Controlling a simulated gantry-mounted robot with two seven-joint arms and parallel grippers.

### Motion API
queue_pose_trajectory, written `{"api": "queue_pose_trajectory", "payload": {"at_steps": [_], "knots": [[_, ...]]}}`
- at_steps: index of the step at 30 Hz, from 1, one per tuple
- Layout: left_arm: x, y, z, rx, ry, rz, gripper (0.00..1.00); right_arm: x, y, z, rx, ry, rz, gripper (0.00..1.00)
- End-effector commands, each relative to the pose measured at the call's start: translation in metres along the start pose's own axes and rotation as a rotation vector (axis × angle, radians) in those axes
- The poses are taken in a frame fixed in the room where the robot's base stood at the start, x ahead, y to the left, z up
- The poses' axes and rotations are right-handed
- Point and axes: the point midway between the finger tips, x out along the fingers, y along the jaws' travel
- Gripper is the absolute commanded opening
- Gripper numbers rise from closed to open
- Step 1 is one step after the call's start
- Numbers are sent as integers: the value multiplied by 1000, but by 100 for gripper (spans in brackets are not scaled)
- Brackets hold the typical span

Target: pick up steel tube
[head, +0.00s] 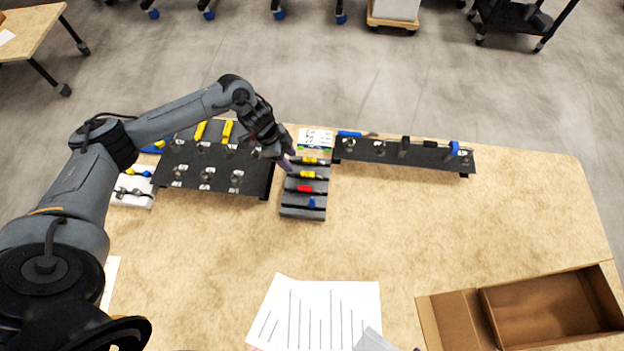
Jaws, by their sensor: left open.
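My left gripper (287,163) hangs at the right edge of the large black rack, over the far left corner of a small grey slotted tray (303,200). It is open, and I see nothing held between its fingers. The large black rack (205,175) carries several small metal fittings and yellow-handled parts. The grey tray holds small parts with yellow, red and blue pieces, lying across it in rows. I cannot tell which item is the steel tube; the parts are too small, and my gripper hides some of them.
A long black rack (420,157) with several fittings stands at the back right. A lined paper sheet (318,310) lies at the front, and an open cardboard box (455,318) stands front right. The table's (450,230) middle right is clear.

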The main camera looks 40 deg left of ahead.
Motion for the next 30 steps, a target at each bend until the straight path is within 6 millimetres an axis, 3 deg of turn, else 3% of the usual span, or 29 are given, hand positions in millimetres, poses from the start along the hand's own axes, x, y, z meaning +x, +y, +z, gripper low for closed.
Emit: {"api": "queue_pose_trajectory", "payload": {"at_steps": [4, 12, 20, 30], "knots": [[10, -8, -10, 8, 16, -15, 50, 6, -1, 2, 5, 1, -2, 43], [44, -9, -11, 9, 16, -17, 50, 7, 2, 2, 3, 2, 3, 43], [58, -9, -10, 9, 16, -18, 50, 7, 5, 2, -7, 2, 12, 43], [98, -10, -10, 10, 16, -16, 50, 10, 4, 2, -4, 3, 11, 43]]}}
